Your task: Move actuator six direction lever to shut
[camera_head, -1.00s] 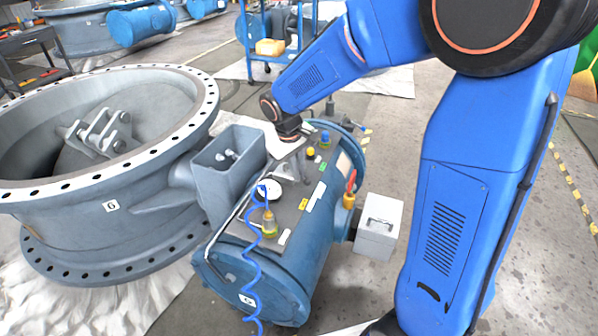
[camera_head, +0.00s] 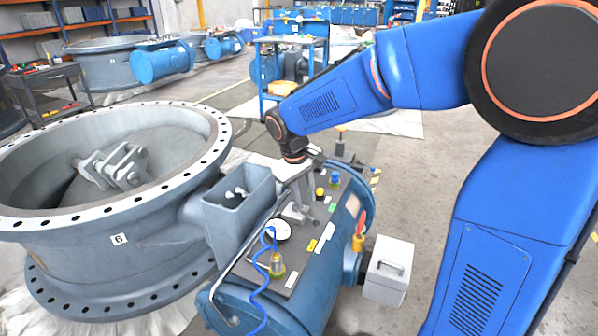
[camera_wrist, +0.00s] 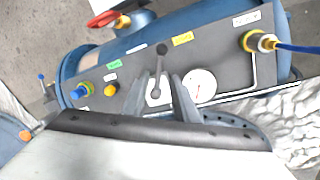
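The blue actuator (camera_head: 335,255) lies beside the grey valve marked 6 (camera_head: 119,239). Its dark control panel (camera_wrist: 222,62) carries a small grey direction lever (camera_wrist: 159,66) with a round dark knob at its far end. A yellow label (camera_wrist: 183,38) and a green label (camera_wrist: 115,64) lie on either side of the lever; I cannot read them. My gripper (camera_wrist: 159,78) is open, one finger on each side of the lever, with visible gaps. In the head view my gripper (camera_head: 304,194) reaches down to the panel; the lever is hard to make out there.
A white pressure gauge (camera_wrist: 200,85) sits right of the fingers. Blue (camera_wrist: 82,90) and yellow (camera_wrist: 110,90) fittings stand to the left. A red-handled valve (camera_wrist: 103,19) is beyond the panel. A coiled blue hose (camera_head: 262,268) rises at the near end.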

